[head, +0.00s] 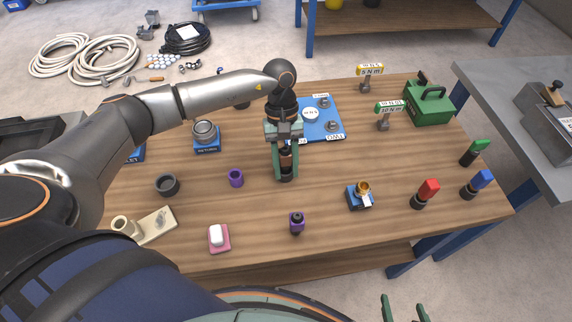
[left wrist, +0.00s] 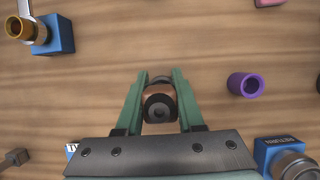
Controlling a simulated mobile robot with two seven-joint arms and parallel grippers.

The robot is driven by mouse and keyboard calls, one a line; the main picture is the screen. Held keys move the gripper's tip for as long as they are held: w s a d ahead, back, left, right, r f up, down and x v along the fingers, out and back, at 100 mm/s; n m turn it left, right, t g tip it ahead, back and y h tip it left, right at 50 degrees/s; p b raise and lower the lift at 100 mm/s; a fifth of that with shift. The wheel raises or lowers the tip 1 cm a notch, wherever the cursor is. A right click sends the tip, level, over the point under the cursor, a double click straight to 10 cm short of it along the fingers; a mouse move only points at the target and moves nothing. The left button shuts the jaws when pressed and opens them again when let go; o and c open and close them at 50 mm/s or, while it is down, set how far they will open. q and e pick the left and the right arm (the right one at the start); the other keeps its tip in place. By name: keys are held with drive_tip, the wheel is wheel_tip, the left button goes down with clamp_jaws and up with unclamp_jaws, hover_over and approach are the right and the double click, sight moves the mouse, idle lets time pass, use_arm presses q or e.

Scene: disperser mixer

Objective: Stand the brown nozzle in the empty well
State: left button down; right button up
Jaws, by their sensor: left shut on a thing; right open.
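The brown nozzle (head: 286,160), brown with dark ends, is between the fingers of my left gripper (head: 286,172), which is shut on it. It looks about upright, low over the middle of the table; I cannot tell whether it touches the wood. The left wrist view shows the nozzle (left wrist: 158,92) end-on between the green fingers. Hollow holders stand apart from it: a purple cup (head: 236,178), a dark round cup (head: 167,185) and a blue block with a brass ring (head: 360,196). I cannot tell which is the empty well. My right gripper (head: 403,309) is open and empty at the bottom edge.
A purple-and-black piece (head: 297,221) and a pink tray with a white block (head: 219,238) are near the front. Red (head: 426,194), blue (head: 477,184) and green (head: 475,152) pieces stand right. A blue plate (head: 322,118) lies behind my left gripper.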

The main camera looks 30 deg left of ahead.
use_arm(q)
drive_tip(key=shift+f+b, duration=0.55)
drive_tip(key=shift+b, duration=0.1)
drive_tip(key=c, duration=0.5)
unclamp_jaws()
drive_tip(key=shift+r, duration=0.1)
drive_tip(key=shift+r+p, duration=0.85)
drive_tip(key=shift+p, duration=0.35)
drive_tip(key=shift+b+v, duration=1.4)
drive_tip(key=shift+v, duration=4.35)
drive_tip(key=shift+w, duration=0.15)
